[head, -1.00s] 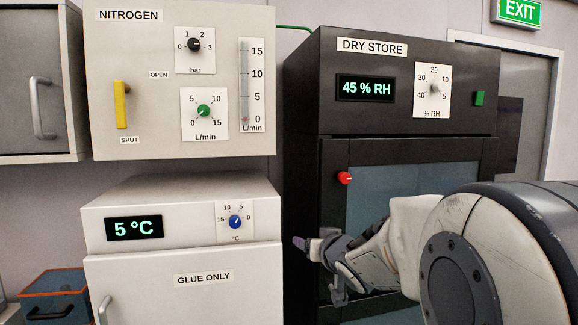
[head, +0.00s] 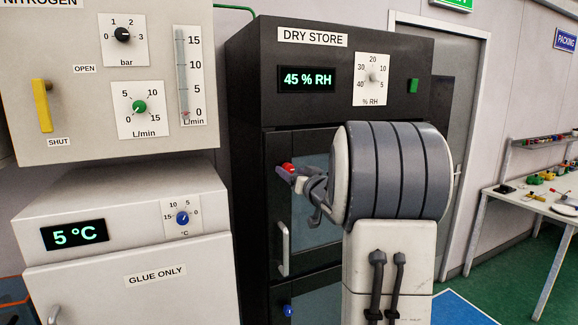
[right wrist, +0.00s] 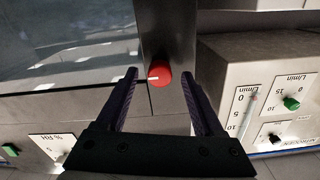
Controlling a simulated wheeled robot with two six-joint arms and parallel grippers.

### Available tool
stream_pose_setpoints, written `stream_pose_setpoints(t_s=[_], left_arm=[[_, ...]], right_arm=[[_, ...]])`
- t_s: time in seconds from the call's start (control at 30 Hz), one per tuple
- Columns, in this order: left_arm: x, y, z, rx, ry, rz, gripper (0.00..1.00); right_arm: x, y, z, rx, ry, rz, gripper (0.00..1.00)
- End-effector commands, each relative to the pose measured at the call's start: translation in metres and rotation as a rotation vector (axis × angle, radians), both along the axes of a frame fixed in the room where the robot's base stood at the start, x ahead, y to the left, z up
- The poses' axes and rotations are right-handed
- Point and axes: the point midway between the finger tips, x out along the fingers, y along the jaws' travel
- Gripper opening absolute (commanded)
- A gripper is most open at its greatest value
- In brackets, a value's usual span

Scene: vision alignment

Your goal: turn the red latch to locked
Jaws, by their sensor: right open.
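The red latch (head: 288,168) is a round knob on the dark door frame of the dry store cabinet (head: 335,90). In the right wrist view the red latch (right wrist: 159,74) shows a white line across its left part. My right gripper (head: 284,176) is at the latch in the head view, partly covering it. In the right wrist view my right gripper (right wrist: 160,82) is open, with one finger on each side of the latch and gaps between. I cannot tell whether the fingers reach past its face. My left gripper is out of view.
A door handle (head: 284,248) and a blue knob (head: 287,310) sit below the latch. The nitrogen panel (head: 70,85) and the glue fridge (head: 130,250) stand to the left. A bench (head: 535,200) with small items is at right.

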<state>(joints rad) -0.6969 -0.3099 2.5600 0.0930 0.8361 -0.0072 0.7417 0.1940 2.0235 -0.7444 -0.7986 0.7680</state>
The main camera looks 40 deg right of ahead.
Motion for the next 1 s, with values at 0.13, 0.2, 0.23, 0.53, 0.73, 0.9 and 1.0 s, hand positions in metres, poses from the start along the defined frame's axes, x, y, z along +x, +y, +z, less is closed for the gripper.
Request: stream_pose_setpoints(t_s=[0.13,0.2,0.23,0.53,0.73,0.9,1.0], left_arm=[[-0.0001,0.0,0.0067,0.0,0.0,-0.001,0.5],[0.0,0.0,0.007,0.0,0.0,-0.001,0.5],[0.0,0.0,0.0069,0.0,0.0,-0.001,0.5],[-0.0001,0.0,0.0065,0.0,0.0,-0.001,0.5],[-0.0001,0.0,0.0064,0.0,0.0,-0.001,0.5],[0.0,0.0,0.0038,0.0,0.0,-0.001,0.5],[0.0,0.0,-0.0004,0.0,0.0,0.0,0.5]], right_arm=[[0.0122,-0.0029,0.0007,0.0,0.001,0.0,0.69],[0.0143,-0.0034,0.0005,0.0,0.0,0.0,0.69],[0.0148,-0.0035,0.0003,0.0,-0.001,0.0,0.69],[0.0146,-0.0037,-0.0002,0.0,0.0,-0.001,0.39],[0.0144,-0.0037,-0.0003,0.0,0.0,-0.001,0.0],[0.0144,-0.0037,-0.001,-0.015,0.003,-0.001,0.0],[0.0143,-0.0038,-0.0019,-0.042,0.009,-0.001,0.0]])
